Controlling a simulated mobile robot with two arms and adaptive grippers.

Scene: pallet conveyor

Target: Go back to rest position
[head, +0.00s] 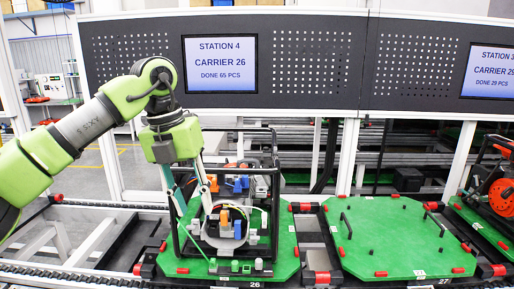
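My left arm reaches in from the left, and its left gripper (190,198) points down at the left side of a black-framed machine. I cannot tell whether its fingers are open or shut, or whether they touch the machine. The machine (236,205) has blue, orange and white parts inside its frame. It stands on a green carrier plate (285,255) marked 26. My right gripper is not in view.
An empty green carrier plate (390,240) marked 27 lies to the right, with black handles and red edge pieces. Another machine (500,190) with an orange round part stands at the right edge. A panel with a Station 4 screen (220,64) spans the back.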

